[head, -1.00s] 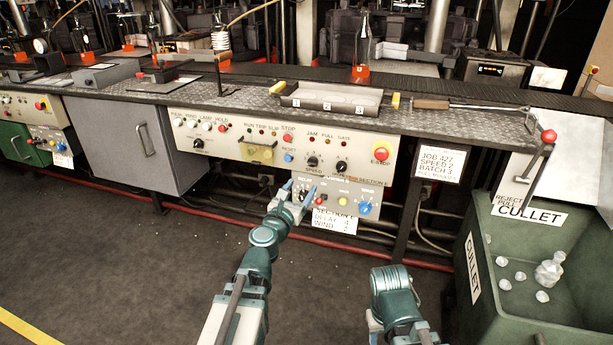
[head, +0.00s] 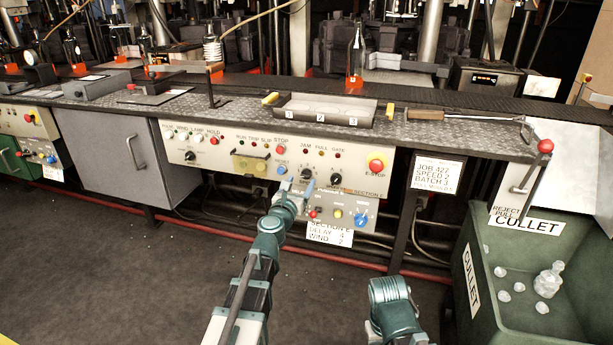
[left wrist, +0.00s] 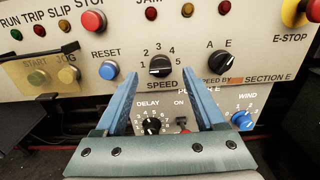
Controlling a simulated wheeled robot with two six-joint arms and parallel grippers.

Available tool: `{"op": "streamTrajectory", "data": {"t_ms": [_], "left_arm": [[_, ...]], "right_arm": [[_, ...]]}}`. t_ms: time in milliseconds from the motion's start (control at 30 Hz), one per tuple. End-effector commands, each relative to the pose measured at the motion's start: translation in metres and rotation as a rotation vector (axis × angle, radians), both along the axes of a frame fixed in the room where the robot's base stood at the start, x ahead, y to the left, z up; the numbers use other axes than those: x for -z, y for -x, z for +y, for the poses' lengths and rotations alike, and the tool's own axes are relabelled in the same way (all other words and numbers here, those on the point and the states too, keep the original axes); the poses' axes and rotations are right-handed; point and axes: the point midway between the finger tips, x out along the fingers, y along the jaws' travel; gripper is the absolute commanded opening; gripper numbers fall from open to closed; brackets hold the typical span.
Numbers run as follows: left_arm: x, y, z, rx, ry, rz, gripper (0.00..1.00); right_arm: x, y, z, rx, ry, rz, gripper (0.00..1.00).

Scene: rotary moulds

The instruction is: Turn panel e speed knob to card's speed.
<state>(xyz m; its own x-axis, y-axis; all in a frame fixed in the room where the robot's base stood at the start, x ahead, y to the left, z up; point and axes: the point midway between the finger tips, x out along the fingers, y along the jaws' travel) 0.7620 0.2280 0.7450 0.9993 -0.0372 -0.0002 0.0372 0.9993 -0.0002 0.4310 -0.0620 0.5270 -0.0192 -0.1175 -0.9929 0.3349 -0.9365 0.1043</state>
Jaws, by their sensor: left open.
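The black speed knob (left wrist: 160,66) sits on the cream panel with marks 1 to 5 around it; I cannot tell its pointer setting surely. It also shows in the head view (head: 306,174). My left gripper (left wrist: 159,78) is open, its two blue fingers pointing at the panel on either side of the knob's lower part. I see no contact with the knob. In the head view the left gripper (head: 297,187) is in front of the panel. The white card (head: 436,174) reads job 427, speed 2, batch 3. My right gripper is not in view; only part of that arm shows.
A black A/E selector (left wrist: 217,63) is right of the speed knob, a blue reset button (left wrist: 108,70) left. Below are a delay knob (left wrist: 152,125) and a blue wind knob (left wrist: 242,120). A red E-stop (head: 376,165) and a green cullet bin (head: 480,226) are further right.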

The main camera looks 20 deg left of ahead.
Motion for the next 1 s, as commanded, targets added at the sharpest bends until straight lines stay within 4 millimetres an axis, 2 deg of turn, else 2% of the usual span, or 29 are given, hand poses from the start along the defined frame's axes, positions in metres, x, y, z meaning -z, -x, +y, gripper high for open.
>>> {"op": "streamTrajectory", "data": {"t_ms": [33, 200, 533, 567, 933, 1000], "left_arm": [[0.0, -0.013, 0.0, 0.0, 0.0, 0.0, 0.71], [0.0, -0.03, 0.0, -0.002, 0.0, 0.0, 0.71], [0.0, -0.033, -0.001, -0.003, 0.0, 0.0, 0.71], [0.0, -0.033, -0.001, -0.003, 0.0, 0.0, 0.68], [0.0, -0.033, 0.0, -0.003, 0.0, 0.0, 0.01], [0.0, -0.033, 0.0, -0.003, 0.0, 0.0, 0.0]], "right_arm": [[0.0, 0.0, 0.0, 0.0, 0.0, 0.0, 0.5], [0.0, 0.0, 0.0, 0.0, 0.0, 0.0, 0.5], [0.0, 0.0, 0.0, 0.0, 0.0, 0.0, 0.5], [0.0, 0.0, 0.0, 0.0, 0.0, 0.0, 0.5], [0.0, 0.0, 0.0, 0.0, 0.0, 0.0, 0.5], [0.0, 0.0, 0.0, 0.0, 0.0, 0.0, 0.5]]}}
